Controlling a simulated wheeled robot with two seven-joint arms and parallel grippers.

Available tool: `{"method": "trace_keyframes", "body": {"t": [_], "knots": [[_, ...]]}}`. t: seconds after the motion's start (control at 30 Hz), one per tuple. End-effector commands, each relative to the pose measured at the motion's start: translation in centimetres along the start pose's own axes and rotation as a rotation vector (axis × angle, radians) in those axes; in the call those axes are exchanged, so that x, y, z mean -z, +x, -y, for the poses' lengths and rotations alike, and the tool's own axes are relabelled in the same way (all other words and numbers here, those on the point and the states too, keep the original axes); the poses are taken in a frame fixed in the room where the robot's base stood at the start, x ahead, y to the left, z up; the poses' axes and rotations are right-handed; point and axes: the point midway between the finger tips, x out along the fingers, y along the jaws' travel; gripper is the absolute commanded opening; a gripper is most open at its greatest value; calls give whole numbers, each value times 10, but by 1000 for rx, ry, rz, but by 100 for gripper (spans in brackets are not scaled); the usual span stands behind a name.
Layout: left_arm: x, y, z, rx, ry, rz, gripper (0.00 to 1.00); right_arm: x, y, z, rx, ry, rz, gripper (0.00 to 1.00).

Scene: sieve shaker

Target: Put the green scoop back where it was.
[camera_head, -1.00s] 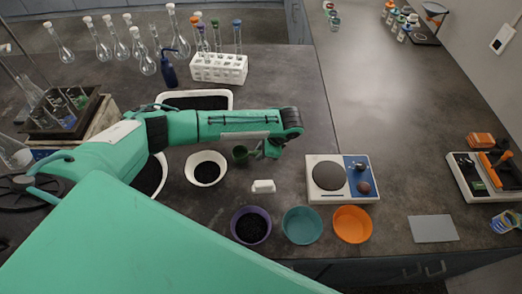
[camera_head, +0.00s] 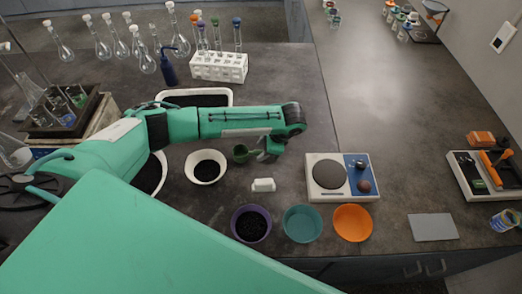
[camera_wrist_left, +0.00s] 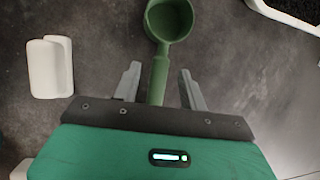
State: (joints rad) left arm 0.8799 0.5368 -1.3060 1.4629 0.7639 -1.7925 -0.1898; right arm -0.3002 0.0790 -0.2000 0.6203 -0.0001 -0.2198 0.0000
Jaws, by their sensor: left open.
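The green scoop (camera_head: 240,152) lies on the dark bench, right of a white bowl with dark grains. Its round cup (camera_wrist_left: 170,18) and part of its handle show in the left wrist view. My left gripper (camera_head: 267,156) is at the handle end of the scoop. In the left wrist view, the fingers of my left gripper (camera_wrist_left: 161,86) are open, one on each side of the handle, with a gap to each finger. The handle's far end is hidden behind the gripper body. My right gripper is not in view.
A small white block (camera_head: 263,185) stands near the scoop. The white bowl (camera_head: 193,176) is on the left, and a white tray (camera_head: 231,93) is behind. Purple (camera_head: 236,214), teal (camera_head: 303,224) and orange (camera_head: 352,223) bowls stand in front. A balance (camera_head: 317,187) is on the right.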

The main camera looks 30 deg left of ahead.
Motion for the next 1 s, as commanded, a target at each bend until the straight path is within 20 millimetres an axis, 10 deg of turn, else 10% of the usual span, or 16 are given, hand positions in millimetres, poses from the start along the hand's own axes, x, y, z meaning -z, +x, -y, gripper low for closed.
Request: {"method": "trace_keyframes", "body": {"t": [0.43,1.0], "knots": [[0,-94,1,4,0,-2,43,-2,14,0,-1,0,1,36],[0,-107,0,0,0,-1,43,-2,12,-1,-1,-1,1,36]]}}
